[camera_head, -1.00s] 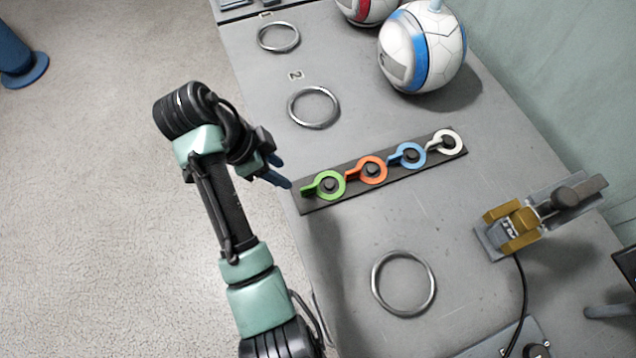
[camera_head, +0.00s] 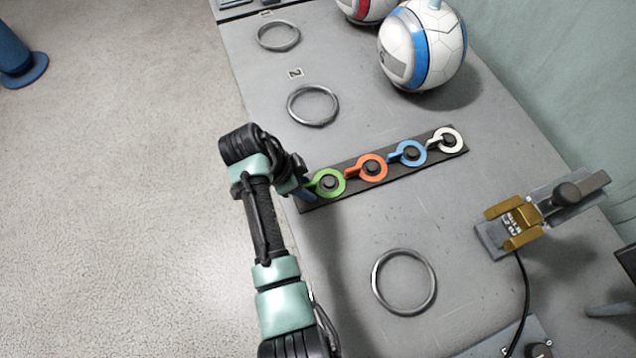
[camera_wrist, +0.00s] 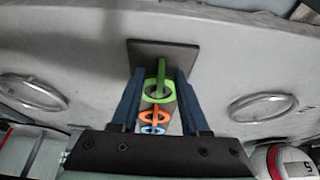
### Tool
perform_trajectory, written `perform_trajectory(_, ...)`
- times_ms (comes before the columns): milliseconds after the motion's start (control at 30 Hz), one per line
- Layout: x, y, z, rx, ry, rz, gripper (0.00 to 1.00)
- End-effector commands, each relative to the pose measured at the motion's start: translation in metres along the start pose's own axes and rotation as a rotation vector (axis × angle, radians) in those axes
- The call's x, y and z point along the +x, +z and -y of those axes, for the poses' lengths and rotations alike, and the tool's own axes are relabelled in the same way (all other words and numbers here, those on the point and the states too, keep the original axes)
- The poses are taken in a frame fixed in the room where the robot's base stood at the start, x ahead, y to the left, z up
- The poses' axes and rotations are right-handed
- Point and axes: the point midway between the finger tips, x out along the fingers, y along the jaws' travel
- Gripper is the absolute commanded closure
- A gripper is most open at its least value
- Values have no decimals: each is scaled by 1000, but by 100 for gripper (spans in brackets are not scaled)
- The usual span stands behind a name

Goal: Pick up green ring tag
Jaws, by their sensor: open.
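The green ring tag (camera_head: 329,183) sits around a black peg at the left end of a dark strip (camera_head: 345,192) on the grey table. Its tab points left, toward my gripper (camera_head: 306,190). In the wrist view the green ring tag (camera_wrist: 159,89) shows between the two blue fingers of my gripper (camera_wrist: 161,80). The fingers are apart, one on each side of the tab. I cannot tell whether either finger touches it. The tab's left end is partly hidden by the gripper in the head view.
Orange (camera_head: 372,168), blue (camera_head: 408,154) and white (camera_head: 446,141) ring tags sit on the same strip. A metal ring (camera_head: 374,283) lies in front, another (camera_head: 290,106) behind. A white and blue ball (camera_head: 423,48) stands at the back; a yellow clamp device (camera_head: 517,226) stands right.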

Motion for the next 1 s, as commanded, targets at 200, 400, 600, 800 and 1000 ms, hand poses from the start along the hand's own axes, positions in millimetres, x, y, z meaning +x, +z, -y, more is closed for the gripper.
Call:
perform_trajectory(200, 0, 0, 0, 0, -1, 0, 64)
perform_trajectory(400, -1, 0, 0, 0, -1, 0, 100)
perform_trajectory(600, -1, 0, 0, 0, -1, 0, 100)
perform_trajectory(800, -1, 0, 0, 0, -1, 0, 100)
perform_trajectory(1000, -15, -6, 1, 2, -5, 0, 100)
